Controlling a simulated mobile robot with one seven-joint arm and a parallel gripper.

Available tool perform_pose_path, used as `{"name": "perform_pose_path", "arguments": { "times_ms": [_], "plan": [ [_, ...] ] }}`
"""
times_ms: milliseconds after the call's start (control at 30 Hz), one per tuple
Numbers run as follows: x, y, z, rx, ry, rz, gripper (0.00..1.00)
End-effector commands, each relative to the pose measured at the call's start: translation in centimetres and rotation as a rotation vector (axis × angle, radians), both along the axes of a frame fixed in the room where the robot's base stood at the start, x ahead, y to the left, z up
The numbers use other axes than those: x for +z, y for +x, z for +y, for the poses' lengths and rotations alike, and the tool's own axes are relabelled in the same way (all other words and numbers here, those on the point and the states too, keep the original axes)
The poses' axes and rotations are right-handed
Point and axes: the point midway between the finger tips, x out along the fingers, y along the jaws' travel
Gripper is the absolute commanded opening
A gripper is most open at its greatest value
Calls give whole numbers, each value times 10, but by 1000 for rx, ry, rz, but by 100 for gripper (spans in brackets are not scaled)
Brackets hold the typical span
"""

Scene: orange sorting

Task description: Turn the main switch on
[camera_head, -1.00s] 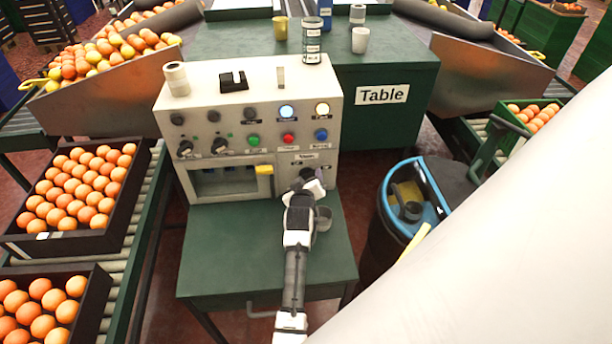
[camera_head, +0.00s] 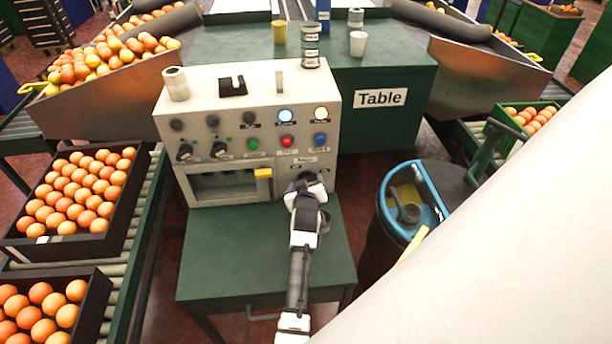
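The control panel (camera_head: 240,100) is a cream box on a green stand. It has knobs, green, red and blue buttons, and two lit lamps. A small label (camera_head: 303,159), too blurred to read surely, sits at its lower right. My gripper (camera_head: 305,180) is at the panel's lower right face, just below this label. Its fingers are small and partly hidden by my own wrist, so I cannot tell whether they are open or touching the panel. The main switch cannot be made out for sure; that part of the panel is partly covered by my gripper.
The green stand top (camera_head: 225,260) is bare left of my arm. A yellow handle (camera_head: 263,173) sits on the panel's front, left of my gripper. A blue-rimmed drum (camera_head: 385,245) stands at right. Orange crates (camera_head: 108,235) line the left conveyor. Cups stand on the table (camera_head: 390,65) behind.

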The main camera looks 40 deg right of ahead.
Motion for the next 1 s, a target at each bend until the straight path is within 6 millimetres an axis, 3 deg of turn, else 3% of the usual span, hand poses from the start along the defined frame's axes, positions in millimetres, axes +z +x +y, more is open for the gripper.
{"name": "perform_pose_path", "arguments": {
  "times_ms": [100, 533, 1000],
  "plan": [
    [0, 0, 0, 0, -2, 1, 87],
    [4, -7, 6, 1, -5, 0, 87],
    [33, -69, 56, 0, -5, 1, 87]
  ]
}}
